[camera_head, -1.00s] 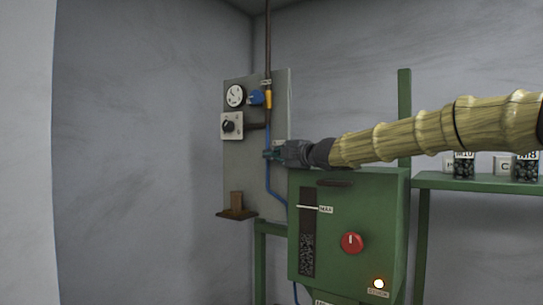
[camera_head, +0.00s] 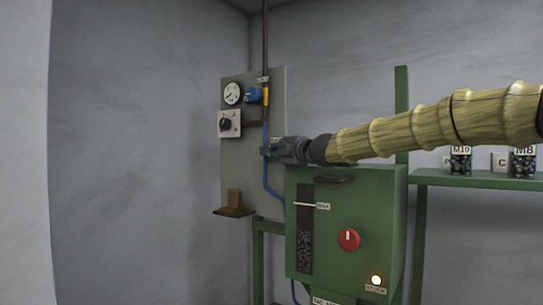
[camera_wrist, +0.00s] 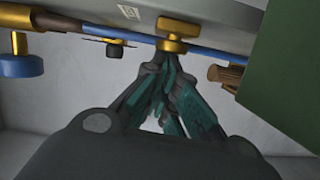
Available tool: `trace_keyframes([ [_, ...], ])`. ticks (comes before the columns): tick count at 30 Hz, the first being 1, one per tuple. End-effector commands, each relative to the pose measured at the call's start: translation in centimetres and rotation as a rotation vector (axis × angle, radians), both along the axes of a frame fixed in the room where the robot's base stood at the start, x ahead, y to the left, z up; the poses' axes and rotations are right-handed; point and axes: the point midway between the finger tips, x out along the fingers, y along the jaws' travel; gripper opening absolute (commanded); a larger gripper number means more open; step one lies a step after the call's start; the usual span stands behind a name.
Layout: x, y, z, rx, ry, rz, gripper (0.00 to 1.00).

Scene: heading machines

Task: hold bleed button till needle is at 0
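The round white gauge (camera_head: 233,93) is on the grey panel in the head view; its needle is too small to read. My gripper (camera_head: 267,152) is at the panel's right edge, below the gauge. In the wrist view its green-padded fingers (camera_wrist: 170,62) are drawn together, with no object seen between them. The tips are at or just below a brass fitting (camera_wrist: 172,30) on the blue pipe; I cannot tell whether they touch. No part is clearly labelled as the bleed button; a small black knob (camera_wrist: 115,52) is left of the fingertips.
A blue valve knob (camera_head: 253,95) is beside the gauge, and a black rotary switch (camera_head: 226,124) is below it. A green machine box (camera_head: 378,205) with a red knob (camera_head: 349,239) and lit lamp (camera_head: 376,280) stands under my arm. A green shelf (camera_head: 470,178) holds jars at right.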

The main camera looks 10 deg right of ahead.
Motion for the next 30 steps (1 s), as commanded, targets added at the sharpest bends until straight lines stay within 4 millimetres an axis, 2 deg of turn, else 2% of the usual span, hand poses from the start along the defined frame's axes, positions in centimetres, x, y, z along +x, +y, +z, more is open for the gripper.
trace_keyframes([
  [6,-1.5,3.1,0.1,-0.004,-0.003,0.010,0.00],
  [24,-8.5,-0.6,0.5,-0.003,-0.003,0.012,0.00],
  [30,-9.8,-1.3,0.5,-0.003,-0.002,0.013,0.00],
])
